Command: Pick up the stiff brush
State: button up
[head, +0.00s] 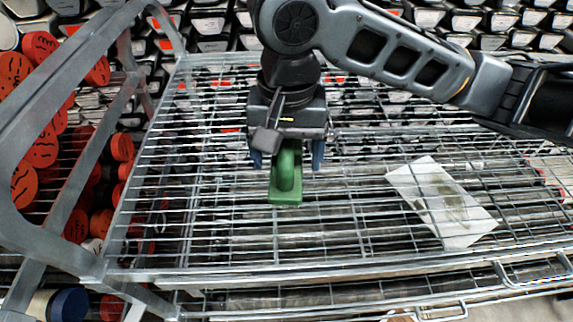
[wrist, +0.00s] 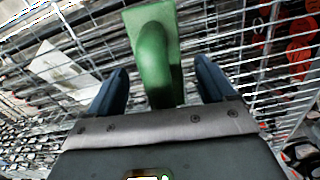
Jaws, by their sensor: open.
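The stiff brush (head: 287,180) is green with a curved handle on a flat rectangular base. It is on the wire rack shelf, near the middle of the head view. In the wrist view the brush (wrist: 155,55) is at top centre, with its handle reaching down between the fingers. My gripper (head: 287,163) is open, with its blue fingers on either side of the handle. The fingers also show in the wrist view (wrist: 163,82), with a visible gap to the handle on both sides. The brush's underside is hidden.
A white flat sheet with a greyish patch (head: 440,200) lies on the wire shelf (head: 215,230) to the right. Grey metal frame bars and orange-capped tubes (head: 40,145) are at the left. Rows of trays line the back. The shelf between brush and sheet is clear.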

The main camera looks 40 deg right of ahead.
jog(key=shift+f, duration=1.3)
jog(key=shift+a, duration=0.1)
jog(key=shift+c, duration=0.3)
jog(key=c, duration=1.1)
